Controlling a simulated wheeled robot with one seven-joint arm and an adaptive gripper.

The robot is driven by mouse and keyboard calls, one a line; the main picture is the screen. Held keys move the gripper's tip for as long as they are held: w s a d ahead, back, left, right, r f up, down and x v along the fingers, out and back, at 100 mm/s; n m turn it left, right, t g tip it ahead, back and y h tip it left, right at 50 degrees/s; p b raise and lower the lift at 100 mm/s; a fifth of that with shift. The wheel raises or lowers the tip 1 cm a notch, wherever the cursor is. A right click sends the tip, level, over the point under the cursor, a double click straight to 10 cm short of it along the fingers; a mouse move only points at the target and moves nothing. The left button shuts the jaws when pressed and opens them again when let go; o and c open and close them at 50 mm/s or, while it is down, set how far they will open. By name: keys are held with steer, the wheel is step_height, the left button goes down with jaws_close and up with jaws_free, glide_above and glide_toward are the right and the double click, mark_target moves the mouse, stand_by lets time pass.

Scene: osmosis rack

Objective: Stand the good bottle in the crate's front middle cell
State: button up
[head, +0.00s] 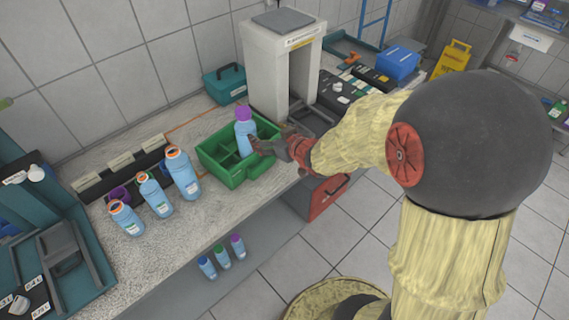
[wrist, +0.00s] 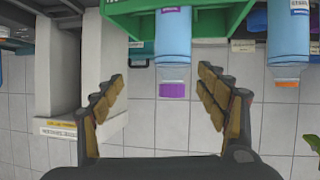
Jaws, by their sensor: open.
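A blue bottle with a purple cap (head: 244,132) stands upright in the green crate (head: 236,179), toward its right side in the head view. My gripper hides part of the crate, and I cannot tell for certain which cell the bottle is in. My gripper (head: 262,146) is open beside this bottle. In the wrist view, which is upside down, the bottle (wrist: 173,45) shows between the spread fingers of my gripper (wrist: 160,76), with a gap on both sides. Three blue bottles with orange tops (head: 182,173) (head: 154,194) (head: 126,217) stand on the bench left of the crate.
A white-grey machine (head: 267,75) stands behind the crate, with a teal box (head: 225,85) to its left. Three small bottles (head: 222,257) show below the bench edge. A red box (head: 328,196) is under the bench. Dark trays lie right of the machine.

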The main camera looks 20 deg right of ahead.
steer(key=s+d+r+m+g+h, duration=0.2)
steer(key=s+r+g+h, duration=0.15)
steer(key=s+r, duration=0.65)
steer(key=s+a+g, duration=0.1)
steer(key=s+a, duration=0.2)
steer(key=s, duration=0.7)
steer(key=s+a+r+g+y, duration=0.1)
steer(key=s+a+g, duration=0.1)
steer(key=s, duration=0.8)
steer(key=shift+a+r+m, duration=0.25)
steer(key=shift+a+m, duration=0.05)
steer(key=shift+a, duration=0.4)
